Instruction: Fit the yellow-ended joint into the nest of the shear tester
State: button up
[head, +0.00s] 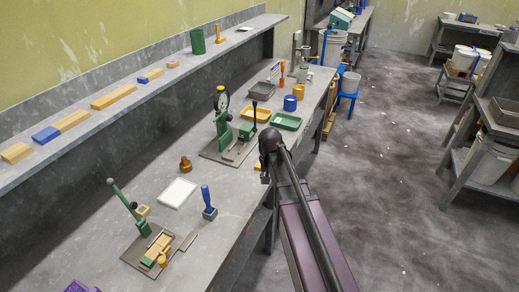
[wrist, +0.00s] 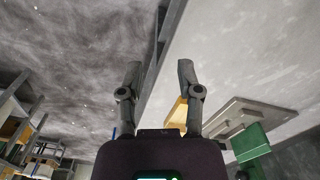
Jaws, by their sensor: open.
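My gripper (head: 265,178) hangs at the table's front edge, open and empty; its two fingers (wrist: 158,78) stand apart in the wrist view. A small yellow-orange piece (head: 258,166) lies right beside it, partly hidden by my arm; it also shows by the right finger in the wrist view (wrist: 177,113). It may be the yellow-ended joint, but its ends are not clear. A green bench device with a dial (head: 221,117) stands on a grey plate behind the gripper. A green lever device (head: 141,222) stands front left. I cannot tell which is the shear tester; no nest is clear.
A white tile (head: 178,193), a blue-handled tool (head: 208,202) and a brown weight-like object (head: 186,163) lie between the devices. Yellow (head: 257,114) and green (head: 286,121) trays stand farther along. Wood and blue blocks line the shelf (head: 150,85).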

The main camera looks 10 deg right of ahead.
jog(key=w+m, duration=0.1)
jog(key=w, duration=0.4)
jog(key=w+r+m+p, duration=0.1)
jog(key=w, duration=0.4)
jog(key=w+m, duration=0.1)
jog(key=w, duration=0.4)
jog(key=shift+w+r+m, duration=0.25)
jog(key=shift+w+m, duration=0.15)
jog(key=shift+f, duration=0.15)
notch_tip(320, 180, down, 8)
jog(key=b, duration=0.7)
jog(key=shift+s+b, duration=0.15)
jog(key=shift+b, duration=0.25)
jog(key=o, duration=0.3)
jog(key=shift+r, duration=0.2)
grip_shut()
jog(key=shift+r, duration=0.15)
notch_tip(320, 180, up, 4)
jog(key=p, duration=0.4)
